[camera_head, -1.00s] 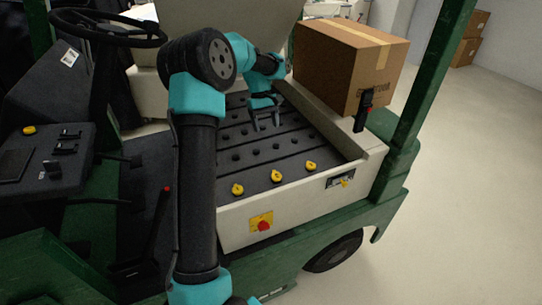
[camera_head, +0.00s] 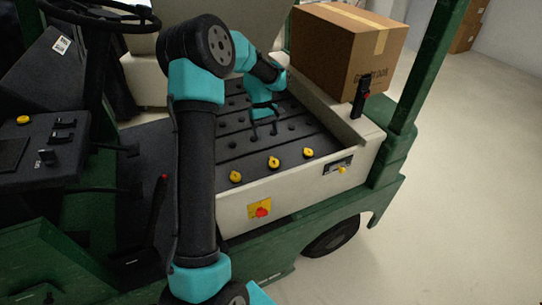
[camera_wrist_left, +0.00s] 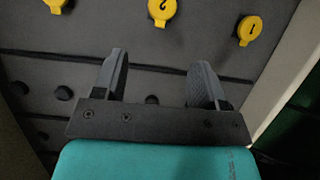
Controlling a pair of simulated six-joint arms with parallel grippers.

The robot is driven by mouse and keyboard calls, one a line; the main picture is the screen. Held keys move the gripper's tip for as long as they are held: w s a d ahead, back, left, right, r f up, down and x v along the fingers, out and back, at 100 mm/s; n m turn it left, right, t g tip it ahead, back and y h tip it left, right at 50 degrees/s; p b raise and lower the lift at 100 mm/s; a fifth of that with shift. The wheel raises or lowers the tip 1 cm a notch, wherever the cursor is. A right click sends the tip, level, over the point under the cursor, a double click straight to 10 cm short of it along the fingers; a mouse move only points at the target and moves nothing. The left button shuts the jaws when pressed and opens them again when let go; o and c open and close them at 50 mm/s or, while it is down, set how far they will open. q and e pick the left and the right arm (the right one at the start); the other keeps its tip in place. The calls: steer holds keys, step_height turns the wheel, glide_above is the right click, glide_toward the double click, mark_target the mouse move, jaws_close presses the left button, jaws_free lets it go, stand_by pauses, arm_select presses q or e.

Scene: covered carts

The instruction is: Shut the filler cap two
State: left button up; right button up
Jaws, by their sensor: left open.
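Filler cap two (camera_head: 273,162) is the middle one of three yellow caps in a row at the near edge of the dark battery top (camera_head: 225,147). In the left wrist view, the cap marked 2 (camera_wrist_left: 162,11) shows at the top edge, its number facing the camera; I cannot tell how far its lid is raised. My left gripper (camera_head: 264,136) is over the battery top, behind cap two in the head view. Its fingers (camera_wrist_left: 158,75) are open, apart and empty, pointing toward the cap row. My right gripper is not in view.
Cap 1 (camera_wrist_left: 250,28) and another yellow cap (camera_head: 235,177) flank cap two. Several black plugs dot the battery top. A pale wall rises at its right, with a cardboard box (camera_head: 345,55) on it. A red knob (camera_head: 261,212) is on the front panel.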

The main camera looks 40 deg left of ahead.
arm_select(q)
steer(key=x, duration=0.9)
steer(key=shift+d+f, duration=0.15)
steer(key=shift+f, duration=0.15)
steer(key=shift+c, duration=0.3)
steer(key=c, duration=0.9)
steer(key=shift+o, duration=0.2)
steer(key=shift+f+g+h, duration=0.25)
steer(key=shift+g+h, duration=0.05)
steer(key=shift+h, duration=0.5)
steer(key=o, duration=0.9)
steer(key=v, duration=1.7)
steer(key=shift+r, duration=0.25)
steer(key=shift+c, duration=0.2)
